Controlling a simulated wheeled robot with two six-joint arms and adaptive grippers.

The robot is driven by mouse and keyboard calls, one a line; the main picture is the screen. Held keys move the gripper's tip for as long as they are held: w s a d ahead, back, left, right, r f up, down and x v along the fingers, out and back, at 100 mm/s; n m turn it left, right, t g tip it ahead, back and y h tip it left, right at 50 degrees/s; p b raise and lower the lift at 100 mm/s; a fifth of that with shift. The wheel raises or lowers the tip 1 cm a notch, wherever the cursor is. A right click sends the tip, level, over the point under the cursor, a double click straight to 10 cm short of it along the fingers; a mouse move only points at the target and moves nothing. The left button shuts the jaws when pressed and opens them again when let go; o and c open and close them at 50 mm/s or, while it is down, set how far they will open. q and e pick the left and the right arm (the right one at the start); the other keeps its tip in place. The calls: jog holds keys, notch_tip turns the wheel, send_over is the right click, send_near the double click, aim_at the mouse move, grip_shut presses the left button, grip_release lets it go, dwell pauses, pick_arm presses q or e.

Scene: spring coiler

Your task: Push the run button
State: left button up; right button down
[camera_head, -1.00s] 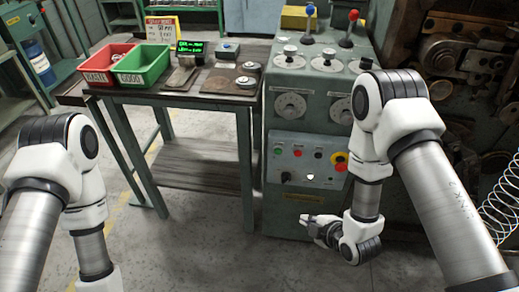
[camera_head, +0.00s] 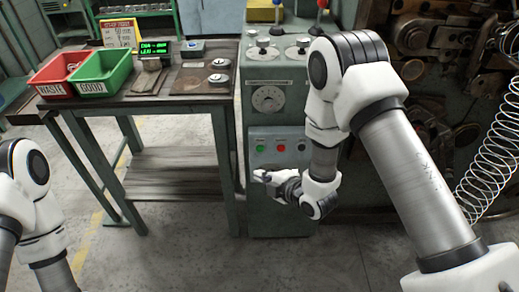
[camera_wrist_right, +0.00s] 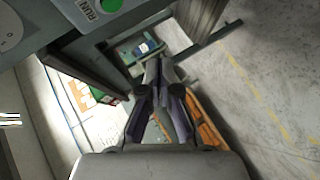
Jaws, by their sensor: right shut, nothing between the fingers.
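The run button is the green button (camera_head: 260,149) on the pale control panel of the machine cabinet. In the right wrist view the green button (camera_wrist_right: 112,4) is cut by the top edge, with a "RUN" label beside it. My right gripper (camera_head: 261,176) is shut and empty, in front of the cabinet and just below the button in the head picture. Its closed fingers (camera_wrist_right: 160,68) also show in the right wrist view, with the button up and to their left. I see no contact. My left gripper is out of view.
A red button (camera_head: 281,148) and a dark one sit right of the green button; my right arm covers the rest of the panel. The workbench (camera_head: 150,101) with red (camera_head: 62,76) and green (camera_head: 100,77) bins stands at left. A large coil spring (camera_head: 490,160) hangs at right.

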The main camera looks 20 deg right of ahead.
jog(key=shift+w+d+b, duration=0.1)
jog(key=shift+w+d, duration=0.25)
jog(key=shift+w, duration=0.8)
jog(key=shift+w+d+b, duration=0.15)
jog(key=shift+w+d, duration=0.15)
jog(key=shift+w, duration=0.8)
jog(key=shift+w+d+b, duration=0.1)
jog(key=shift+w+d, duration=0.25)
jog(key=shift+w, duration=0.8)
jog(key=shift+w+d, duration=0.15)
jog(key=shift+w, duration=0.25)
jog(key=shift+w+d, duration=0.1)
jog(key=shift+w, duration=0.25)
jog(key=shift+s, duration=0.1)
jog(key=shift+s+a, duration=0.25)
jog(key=shift+s, duration=0.45)
jog(key=s, duration=0.2)
jog(key=s+a, duration=0.1)
jog(key=s, duration=0.1)
jog(key=shift+s+a, duration=0.2)
jog(key=shift+s, duration=0.2)
